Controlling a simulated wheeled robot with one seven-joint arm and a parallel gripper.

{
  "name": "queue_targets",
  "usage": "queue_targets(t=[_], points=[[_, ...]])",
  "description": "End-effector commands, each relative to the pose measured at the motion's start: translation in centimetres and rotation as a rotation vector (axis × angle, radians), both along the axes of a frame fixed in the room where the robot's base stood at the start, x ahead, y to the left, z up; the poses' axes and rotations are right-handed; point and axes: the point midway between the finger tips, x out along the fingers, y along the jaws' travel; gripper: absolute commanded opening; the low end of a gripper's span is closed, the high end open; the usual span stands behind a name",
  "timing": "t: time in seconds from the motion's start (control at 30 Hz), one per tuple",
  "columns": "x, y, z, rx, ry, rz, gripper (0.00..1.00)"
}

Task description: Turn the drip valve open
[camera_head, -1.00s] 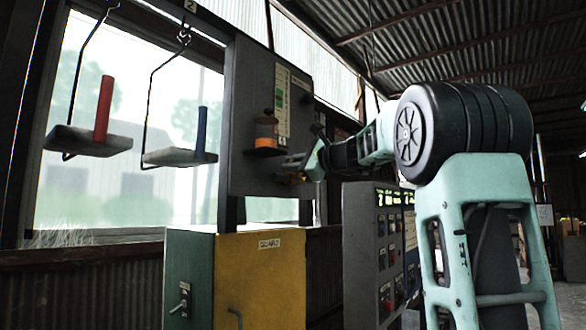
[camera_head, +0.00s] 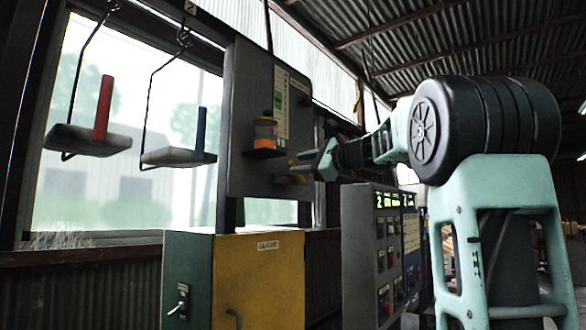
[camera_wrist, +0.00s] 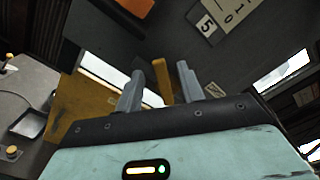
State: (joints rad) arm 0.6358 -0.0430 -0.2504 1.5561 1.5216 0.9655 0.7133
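A small yellow lever, which looks like the drip valve handle (camera_head: 290,179), sticks out low on the grey upright panel (camera_head: 243,95). An orange-banded oil bottle (camera_head: 265,131) stands on a small ledge above it. My gripper (camera_head: 303,161) is in front of the panel's lower right, close to the lever. In the wrist view, my gripper (camera_wrist: 160,82) is open, with its two grey fingers spread. The yellow lever (camera_wrist: 163,82) shows in the gap between them, with space on both sides. Whether it lies at fingertip depth is unclear.
A yellow guard box (camera_head: 258,285) stands below the panel. A control cabinet (camera_head: 362,245) with lit displays and buttons stands below my arm. Two hanging trays (camera_head: 88,141) (camera_head: 178,157) carry a red post (camera_head: 104,108) and a blue post (camera_head: 199,132) at left.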

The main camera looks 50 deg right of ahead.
Motion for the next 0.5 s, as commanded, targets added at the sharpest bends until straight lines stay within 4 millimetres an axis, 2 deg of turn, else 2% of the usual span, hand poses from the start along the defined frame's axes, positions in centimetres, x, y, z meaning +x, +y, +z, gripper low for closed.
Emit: queue_targets(t=[0.03, 0.3, 0.5], points=[[-1.4, -0.1, -0.2, -0.001, -0.002, -0.003, 0.38], [-7.7, -0.6, -0.2, -0.001, -0.001, -0.002, 0.38], [-11.3, -0.8, -0.1, -0.001, -0.001, -0.001, 0.38]])
